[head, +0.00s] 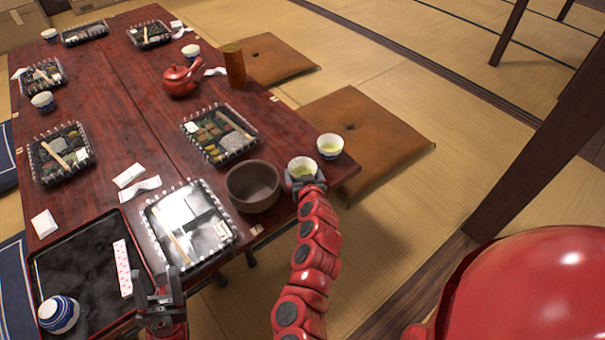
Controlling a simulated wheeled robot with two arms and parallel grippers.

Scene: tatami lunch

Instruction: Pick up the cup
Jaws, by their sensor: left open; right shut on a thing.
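My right gripper (306,184) is shut on a pale cup of green tea (302,165) at the table's right edge. The gripper hides the cup's near side, and I cannot tell whether its base touches the table. A second pale cup of green tea (330,147) stands just right of it. My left gripper (157,284) is open and empty at the right edge of the black tray (85,232). A blue and white cup (58,314) is on that tray, at its lower left.
A dark bowl (253,187) stands left of my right gripper. A lidded bento (190,225) and a pink dotted packet (122,268) lie near my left gripper. A red teapot (182,80) and a brown cylinder (235,67) stand further back. Brown cushions (365,135) lie right of the table.

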